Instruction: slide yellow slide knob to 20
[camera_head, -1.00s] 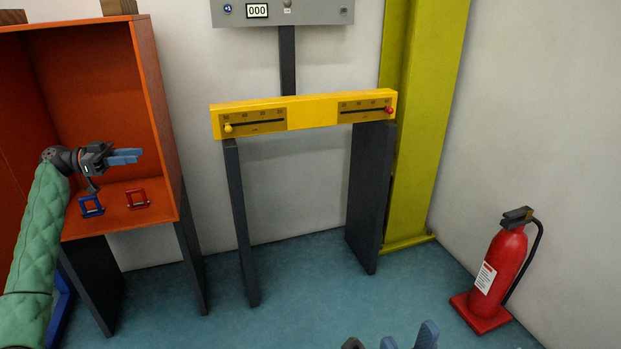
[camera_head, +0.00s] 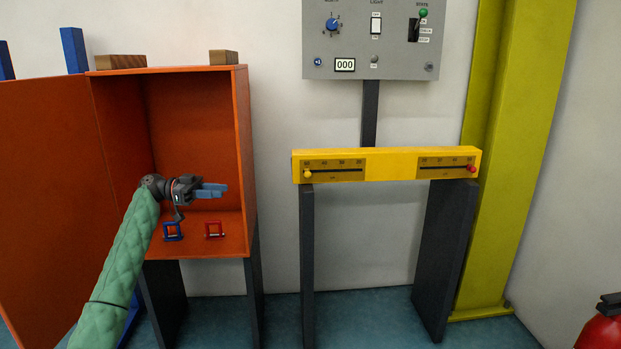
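The yellow slide knob (camera_head: 308,174) sits at the left end of the left scale on a yellow bar (camera_head: 391,166). The scale's numbers are too small to read surely. A red knob (camera_head: 471,168) sits at the right end of the right scale on the same bar. My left gripper (camera_head: 222,190) is in front of the orange cabinet, to the left of the yellow knob and apart from it. Its blue fingers point right; they overlap in this side view, so I cannot tell their gap. My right gripper is out of view.
The open orange cabinet (camera_head: 243,130) holds a blue frame (camera_head: 172,232) and a red frame (camera_head: 214,230). A grey control panel (camera_head: 345,40) hangs above the bar. A yellow-green column (camera_head: 515,150) and a red extinguisher (camera_head: 602,332) are at the right.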

